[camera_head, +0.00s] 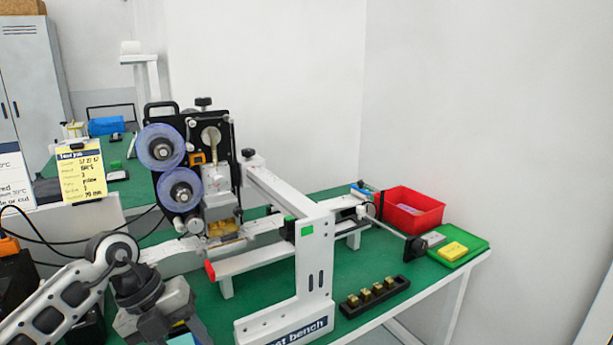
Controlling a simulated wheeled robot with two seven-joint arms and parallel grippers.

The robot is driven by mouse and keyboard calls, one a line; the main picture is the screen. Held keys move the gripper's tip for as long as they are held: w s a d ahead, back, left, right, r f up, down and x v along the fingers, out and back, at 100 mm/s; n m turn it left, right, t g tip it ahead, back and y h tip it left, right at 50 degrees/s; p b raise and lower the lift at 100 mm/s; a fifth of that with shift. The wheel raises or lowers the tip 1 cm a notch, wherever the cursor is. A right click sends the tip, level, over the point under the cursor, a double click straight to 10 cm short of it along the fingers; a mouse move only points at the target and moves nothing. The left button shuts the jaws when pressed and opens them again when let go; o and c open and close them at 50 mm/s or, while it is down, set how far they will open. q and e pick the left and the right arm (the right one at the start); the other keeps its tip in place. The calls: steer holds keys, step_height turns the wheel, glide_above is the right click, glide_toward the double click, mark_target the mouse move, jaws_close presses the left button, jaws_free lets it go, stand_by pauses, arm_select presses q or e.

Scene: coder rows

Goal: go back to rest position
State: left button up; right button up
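My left arm (65,300) comes in from the lower left and bends down at a grey joint. Its wrist and gripper housing (165,312) are at the bottom edge, in front of the green bench (375,265). The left fingertips cannot be made out, and nothing held shows. My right gripper is not in view; only a tiny dark and yellow bit shows in the bottom right corner, too small to identify.
A coder machine with two blue-purple reels (160,147) stands behind my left arm. A white bench frame (315,270) rises at the centre. A black rack with several brass pieces (375,296), a red bin (428,219) and a green tray (475,240) are to the right.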

arm_select(q)
steer(key=s+d+r+n+t+h, duration=0.2)
steer(key=s+d+h, duration=0.1)
steer(key=d+h, duration=0.45)
steer(key=s+d+r+n+t+h, duration=0.2)
steer(key=s+d+t+h, duration=0.1)
steer(key=d+h, duration=0.5)
steer(key=a+f+n+t+y, duration=0.4)
steer(key=n+t+y, duration=0.2)
steer(key=n, duration=0.4)
steer(key=a+f+n+t+y, duration=0.35)
steer(key=n+t+y, duration=0.25)
steer(key=n, duration=0.3)
steer(key=s+a+f+n+g+y, duration=0.3)
steer(key=s+f+n+g+y, duration=0.2)
steer(key=s+f, duration=0.6)
step_height(320, 180, down, 3)
steer(key=shift+f+n+g, duration=0.1)
steer(key=shift+n+g, duration=0.7)
steer(key=shift+n, duration=0.1)
steer(key=shift+s, duration=0.1)
